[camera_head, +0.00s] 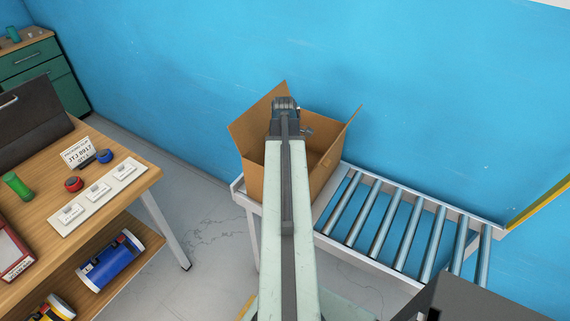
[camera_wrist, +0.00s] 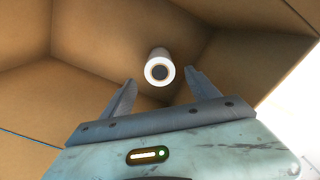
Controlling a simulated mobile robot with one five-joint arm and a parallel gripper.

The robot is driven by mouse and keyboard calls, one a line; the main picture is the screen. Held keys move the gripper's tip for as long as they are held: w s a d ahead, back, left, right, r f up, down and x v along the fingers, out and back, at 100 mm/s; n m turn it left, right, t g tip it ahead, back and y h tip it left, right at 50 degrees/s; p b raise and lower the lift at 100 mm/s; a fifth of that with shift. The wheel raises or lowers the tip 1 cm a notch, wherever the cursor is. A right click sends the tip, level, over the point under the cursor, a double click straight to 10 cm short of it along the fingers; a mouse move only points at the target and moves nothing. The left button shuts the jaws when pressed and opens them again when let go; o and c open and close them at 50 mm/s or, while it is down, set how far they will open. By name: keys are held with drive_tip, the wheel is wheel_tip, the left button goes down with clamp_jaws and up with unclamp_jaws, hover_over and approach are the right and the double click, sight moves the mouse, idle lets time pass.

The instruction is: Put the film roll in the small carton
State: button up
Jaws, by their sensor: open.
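The small carton (camera_head: 325,160) stands open on the near left end of a roller conveyor, its flaps up. My gripper (camera_wrist: 163,88) is over the carton, its two fingers spread apart. The film roll (camera_wrist: 160,68) is a white roll with a dark core, seen end-on in the wrist view. It lies inside the carton walls, just beyond the fingertips and apart from both fingers. Whether it touches the carton bottom I cannot tell. In the head view my arm hides the film roll and the fingers.
The roller conveyor (camera_head: 400,225) runs right from the carton, its rollers bare. A wooden table (camera_head: 122,190) at left holds a white switch panel, red and blue round items, a green cylinder (camera_head: 17,185) and a sign (camera_head: 78,153). A blue roll (camera_head: 110,262) lies on its lower shelf.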

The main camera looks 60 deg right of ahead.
wheel_tip(320, 180, up, 10)
drive_tip(key=p, duration=0.8)
